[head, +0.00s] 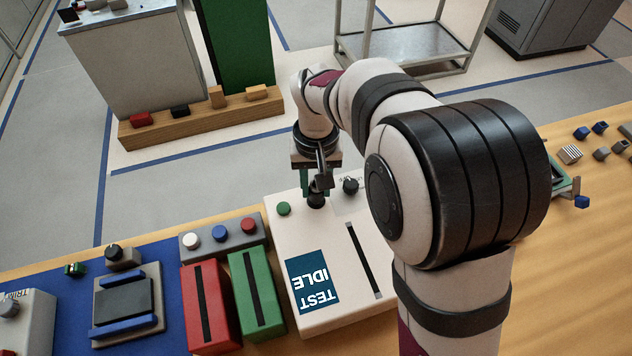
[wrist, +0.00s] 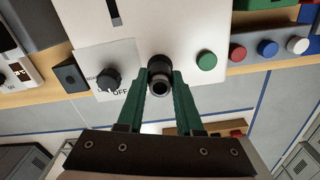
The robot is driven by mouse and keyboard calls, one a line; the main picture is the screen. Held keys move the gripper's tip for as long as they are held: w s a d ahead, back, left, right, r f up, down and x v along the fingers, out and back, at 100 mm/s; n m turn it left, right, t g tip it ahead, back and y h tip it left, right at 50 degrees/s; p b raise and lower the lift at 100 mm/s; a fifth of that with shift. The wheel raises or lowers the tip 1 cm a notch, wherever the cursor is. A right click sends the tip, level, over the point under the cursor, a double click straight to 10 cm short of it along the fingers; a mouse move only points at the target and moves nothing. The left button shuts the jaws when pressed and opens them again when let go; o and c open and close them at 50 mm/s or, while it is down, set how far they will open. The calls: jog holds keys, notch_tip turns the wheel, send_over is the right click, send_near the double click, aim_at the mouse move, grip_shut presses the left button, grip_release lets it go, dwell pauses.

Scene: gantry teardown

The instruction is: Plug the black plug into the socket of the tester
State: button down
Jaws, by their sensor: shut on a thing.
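The tester is a white box (head: 335,300) with a blue screen reading "TEST IDLE", a dark slot, a green button and a black knob. It also shows in the wrist view (wrist: 190,28), where the knob (wrist: 110,80) is beside the word "OFF". My gripper (wrist: 160,85) has green fingers, shut on the black plug (wrist: 160,86), a dark cylinder. In the head view my gripper (head: 317,185) is at the tester's far edge, between green button and knob. The plug is at the tester's face there; the socket is hidden, and I cannot tell how deep the plug sits.
A red box (head: 195,320) and a green box (head: 270,315) with slots stand left of the tester. Behind them is a grey button box (head: 220,237). A blue mat (head: 60,325) carries more devices. Small loose blocks (head: 570,153) lie at the right.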

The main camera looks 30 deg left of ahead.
jog(key=shift+f, duration=0.15)
jog(key=shift+f, duration=0.35)
jog(key=shift+c, duration=2.4)
grip_release()
jog(key=shift+f, duration=0.1)
notch_tip(320, 180, up, 20)
jog(key=s+d+f+m, duration=0.1)
jog(key=s+d+m, duration=0.2)
jog(key=d, duration=0.6)
jog(key=s+d+f+m, duration=0.2)
jog(key=s+d+m, duration=0.1)
jog(key=d, duration=0.5)
jog(key=s+d+f+m+y, duration=0.1)
jog(key=s+d+f+m, duration=0.4)
jog(key=s, duration=0.7)
notch_tip(320, 180, down, 3)
jog(key=shift+d+f+m+y, duration=0.2)
jog(key=shift+d+m+y, duration=0.15)
jog(key=shift+d, duration=0.85)
